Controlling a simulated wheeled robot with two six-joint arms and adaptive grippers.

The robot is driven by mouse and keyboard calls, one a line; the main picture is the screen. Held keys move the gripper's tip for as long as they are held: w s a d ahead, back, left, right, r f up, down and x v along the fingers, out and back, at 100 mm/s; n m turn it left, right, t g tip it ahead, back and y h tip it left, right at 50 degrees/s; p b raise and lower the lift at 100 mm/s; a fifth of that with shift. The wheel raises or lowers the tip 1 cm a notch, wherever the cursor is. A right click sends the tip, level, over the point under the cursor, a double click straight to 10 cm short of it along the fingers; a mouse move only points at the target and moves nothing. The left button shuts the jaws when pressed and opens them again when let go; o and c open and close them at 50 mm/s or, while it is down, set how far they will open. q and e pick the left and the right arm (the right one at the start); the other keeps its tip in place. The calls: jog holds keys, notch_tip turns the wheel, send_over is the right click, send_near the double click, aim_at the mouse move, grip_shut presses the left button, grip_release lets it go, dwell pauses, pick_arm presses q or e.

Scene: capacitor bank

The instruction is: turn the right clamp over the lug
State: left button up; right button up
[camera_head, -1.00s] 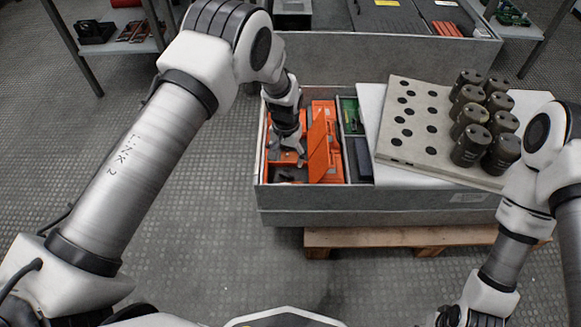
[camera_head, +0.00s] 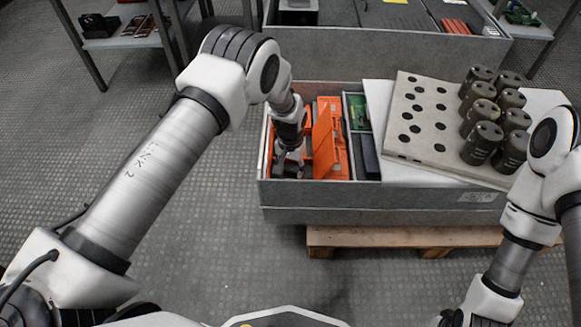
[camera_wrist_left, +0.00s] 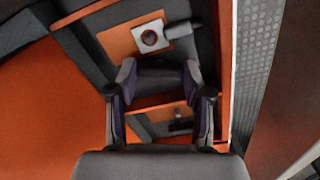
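My left gripper (camera_head: 288,168) reaches down into the grey crate's left end, beside a tilted orange panel (camera_head: 328,140). In the left wrist view its two fingers (camera_wrist_left: 160,88) are wide apart. A dark grey bar (camera_wrist_left: 160,66) lies between the fingertips; I cannot tell whether they touch it. Just beyond is a pale square plate with a round hole (camera_wrist_left: 150,38), perhaps the lug, on an orange base, with a grey cylinder (camera_wrist_left: 183,29) at its right. I cannot tell for certain which part is the right clamp. My right gripper (camera_head: 452,318) is mostly cut off at the bottom edge.
The grey crate (camera_head: 370,198) stands on a wooden pallet (camera_head: 400,238). A perforated pale board (camera_head: 412,145) with several dark cylinders (camera_head: 482,143) covers its right part. An orange wall (camera_wrist_left: 60,100) is close on the left in the wrist view. A green board (camera_head: 358,112) lies beyond the panel.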

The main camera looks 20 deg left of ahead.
dwell(0.3)
pick_arm(q)
jog(key=shift+r+m+p, duration=0.1)
jog(key=shift+m+p, duration=1.05)
jog(key=shift+m, duration=0.35)
jog(key=m+p, duration=0.1)
jog(key=m, duration=0.2)
jog(key=shift+m+p, duration=0.3)
jog(key=m+p, duration=0.1)
jog(key=m, duration=0.2)
jog(key=shift+m, duration=0.3)
jog(key=m, duration=0.1)
jog(key=m+p, duration=0.1)
jog(key=m, duration=0.1)
jog(key=shift+s+d+f, duration=0.1)
jog(key=shift+f, duration=0.1)
jog(key=shift+s+a+m, duration=0.15)
jog(key=shift+a+m, duration=0.2)
jog(key=shift+m, duration=0.05)
jog(key=o, duration=1.2)
jog(key=shift+c, duration=0.2)
jog(key=shift+d, duration=0.1)
